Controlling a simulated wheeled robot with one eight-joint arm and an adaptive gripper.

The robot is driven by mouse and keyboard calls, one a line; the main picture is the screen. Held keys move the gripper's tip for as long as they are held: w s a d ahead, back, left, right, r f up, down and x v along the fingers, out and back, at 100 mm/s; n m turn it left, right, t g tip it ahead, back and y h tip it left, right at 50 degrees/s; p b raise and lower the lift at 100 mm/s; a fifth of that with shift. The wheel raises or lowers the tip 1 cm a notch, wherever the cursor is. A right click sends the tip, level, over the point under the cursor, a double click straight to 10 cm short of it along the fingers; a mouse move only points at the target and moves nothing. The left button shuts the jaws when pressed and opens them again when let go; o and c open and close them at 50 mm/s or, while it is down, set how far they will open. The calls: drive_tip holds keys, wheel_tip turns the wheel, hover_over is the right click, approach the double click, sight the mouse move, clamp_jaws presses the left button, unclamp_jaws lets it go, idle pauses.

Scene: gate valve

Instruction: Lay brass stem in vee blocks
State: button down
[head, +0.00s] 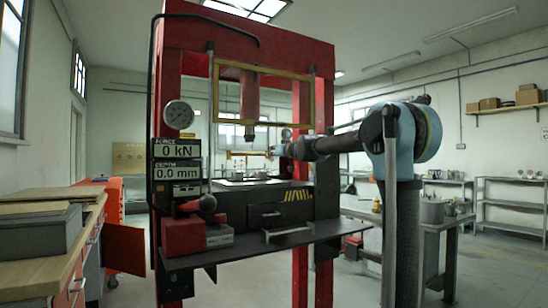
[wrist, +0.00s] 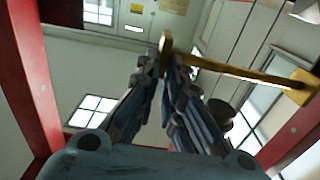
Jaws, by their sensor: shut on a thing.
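The brass stem (wrist: 235,70) is a golden rod in the wrist view, with a thicker piece at its right end and a flared end near my fingertips. My gripper (wrist: 166,60) is shut on it near its left end, and the stem sticks out to the right, tilted slightly down. In the head view my gripper (head: 277,150) is inside the red press frame, above the press bed (head: 246,182). The stem is small there, a thin yellowish line (head: 243,153) left of the gripper. I cannot make out the vee blocks on the bed.
The red press (head: 184,70) has uprights on both sides and a ram (head: 250,95) above the bed. A yellow guard frame (head: 262,68) crosses its front. A dark shelf (head: 265,240) juts out below. A wooden bench (head: 40,250) stands at left.

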drive_tip(key=shift+w, duration=0.1)
drive_tip(key=shift+d, duration=0.1)
drive_tip(key=shift+f, duration=2.9)
drive_tip(key=shift+f, duration=1.25)
drive_tip(key=c, duration=1.7)
unclamp_jaws()
drive_tip(key=shift+o, duration=0.2)
drive_tip(key=shift+s, duration=0.2)
